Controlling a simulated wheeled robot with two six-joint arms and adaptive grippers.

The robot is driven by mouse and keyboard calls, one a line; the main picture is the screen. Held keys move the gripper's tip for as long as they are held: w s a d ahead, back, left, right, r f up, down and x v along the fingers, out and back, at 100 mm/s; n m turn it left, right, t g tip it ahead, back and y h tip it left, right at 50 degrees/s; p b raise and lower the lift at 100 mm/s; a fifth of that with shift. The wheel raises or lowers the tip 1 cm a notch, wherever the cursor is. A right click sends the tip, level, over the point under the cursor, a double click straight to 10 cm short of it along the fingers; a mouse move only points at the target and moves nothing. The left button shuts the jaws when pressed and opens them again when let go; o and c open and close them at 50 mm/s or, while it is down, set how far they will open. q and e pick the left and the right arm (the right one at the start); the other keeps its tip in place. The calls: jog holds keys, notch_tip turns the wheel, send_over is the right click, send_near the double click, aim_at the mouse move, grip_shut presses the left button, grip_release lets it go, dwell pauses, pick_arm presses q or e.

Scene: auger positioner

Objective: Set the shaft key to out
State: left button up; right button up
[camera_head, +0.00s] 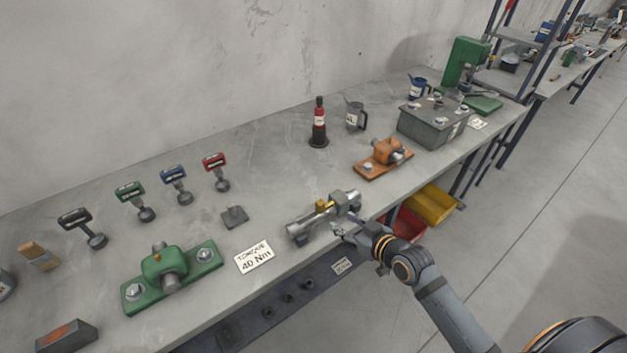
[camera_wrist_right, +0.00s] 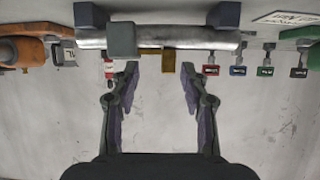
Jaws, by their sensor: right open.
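The steel shaft (camera_head: 303,226) lies level near the bench's front edge, on dark blue-grey supports. The shaft key looks to be the small brass-coloured block (camera_head: 321,206) on the shaft; it also shows in the right wrist view (camera_wrist_right: 169,61), beside a grey block (camera_wrist_right: 122,40). My right gripper (camera_head: 344,227) is at the front side of the shaft, close to it. In the right wrist view its fingers (camera_wrist_right: 159,70) are apart and empty, with the brass block in line between their tips. I cannot tell whether they touch anything. My left gripper is in neither view.
A green clamp-like fixture (camera_head: 166,273) and a torque card (camera_head: 254,258) lie left of the shaft. An orange fixture (camera_head: 383,158) and a grey box (camera_head: 432,123) stand to its right. Several coloured-handled tools stand behind at left. Red and yellow bins (camera_head: 433,204) hang below the front edge.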

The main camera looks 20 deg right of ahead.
aim_at(323, 205)
jog(key=shift+y, duration=0.3)
jog(key=w+a+r, duration=0.2)
jog(key=w, duration=0.1)
jog(key=shift+w+a, duration=0.15)
jog(key=shift+a, duration=0.15)
jog(key=x, duration=0.5)
jog(key=shift+w+f+p, duration=0.2)
jog(key=shift+w+p, duration=0.1)
jog(key=shift+p, duration=0.1)
jog(key=shift+w+a+f, duration=0.15)
jog(key=shift+w+f, duration=0.05)
jog(key=shift+w, duration=0.15)
jog(key=shift+w+f, duration=0.15)
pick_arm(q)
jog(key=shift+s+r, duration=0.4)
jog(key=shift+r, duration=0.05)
pick_arm(e)
grip_shut()
